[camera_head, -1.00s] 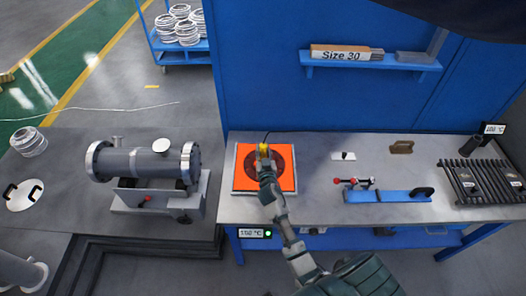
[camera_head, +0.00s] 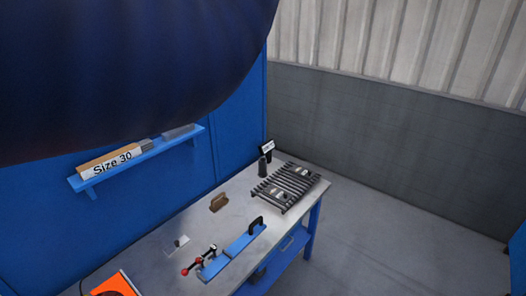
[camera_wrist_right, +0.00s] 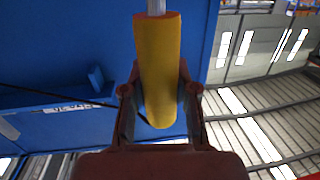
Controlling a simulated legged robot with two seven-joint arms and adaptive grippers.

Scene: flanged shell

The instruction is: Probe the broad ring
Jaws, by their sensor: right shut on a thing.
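My right gripper (camera_wrist_right: 160,95) is shut on the yellow handle (camera_wrist_right: 158,55) of a probe in the right wrist view. The probe's metal shaft (camera_wrist_right: 156,6) runs out of the top of that view, so its tip is hidden. A dark cable crosses behind the handle. In the head view, the orange plate (camera_head: 122,279) shows only in part at the bottom left edge. A sliver of a dark ring shape on it is cut off by the frame. Neither gripper shows in the head view.
The bench (camera_head: 185,220) holds a blue bar fixture (camera_head: 232,252), a brown block (camera_head: 218,202) and a rack of dark rods (camera_head: 285,186) beside a small display (camera_head: 267,147). A blue shelf (camera_head: 140,157) carries a "Size 30" box (camera_head: 110,160). A dark blue shape covers the upper left.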

